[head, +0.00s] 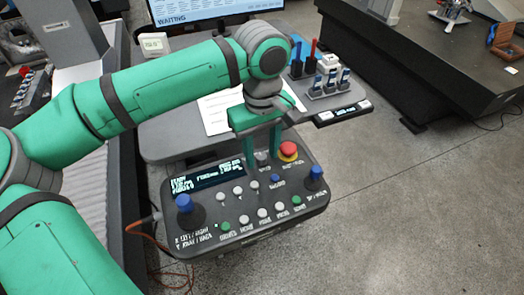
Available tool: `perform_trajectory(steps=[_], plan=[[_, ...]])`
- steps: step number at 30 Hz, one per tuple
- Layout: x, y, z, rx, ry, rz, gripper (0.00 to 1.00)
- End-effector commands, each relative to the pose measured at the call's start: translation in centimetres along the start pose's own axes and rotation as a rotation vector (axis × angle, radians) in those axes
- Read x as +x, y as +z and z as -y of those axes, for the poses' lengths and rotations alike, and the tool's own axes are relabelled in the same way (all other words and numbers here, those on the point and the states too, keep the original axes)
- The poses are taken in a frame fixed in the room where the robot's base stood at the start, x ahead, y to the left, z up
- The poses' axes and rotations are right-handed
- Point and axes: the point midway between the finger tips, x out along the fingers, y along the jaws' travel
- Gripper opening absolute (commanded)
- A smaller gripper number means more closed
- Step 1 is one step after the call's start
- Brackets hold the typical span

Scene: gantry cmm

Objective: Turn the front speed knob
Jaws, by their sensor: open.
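A dark control box (290,222) carries a small screen, two blue-topped joysticks, a red button and several small buttons. A small dark knob (262,158) sits near the box's back edge, left of the red button. Its label is too small to read, so I cannot tell for sure that it is the front speed knob. My gripper (263,155) points down at this knob, with its two green fingers apart, one on each side of it. I cannot tell whether the fingers touch the knob, and they hide part of the panel around it.
The red mushroom button (288,150) is close to the right finger. The left blue joystick (184,203) and right blue joystick (316,172) stand up from the panel. Behind are a grey desk (165,135), a monitor (200,8) and a holder with probes (325,88). Open floor lies right.

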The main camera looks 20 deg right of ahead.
Motion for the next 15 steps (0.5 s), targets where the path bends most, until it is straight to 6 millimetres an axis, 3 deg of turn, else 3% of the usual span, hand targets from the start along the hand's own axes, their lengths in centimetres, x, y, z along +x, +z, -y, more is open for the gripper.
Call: perform_trajectory(steps=[9, 14, 15], plan=[[0.22, 0.02, -0.03, 0.001, 0.0, 0.0, 0.38], [0.21, 0.02, -0.04, 0.001, 0.0, 0.0, 0.0], [0.21, 0.02, -0.03, 0.0, 0.0, 0.0, 0.0]])
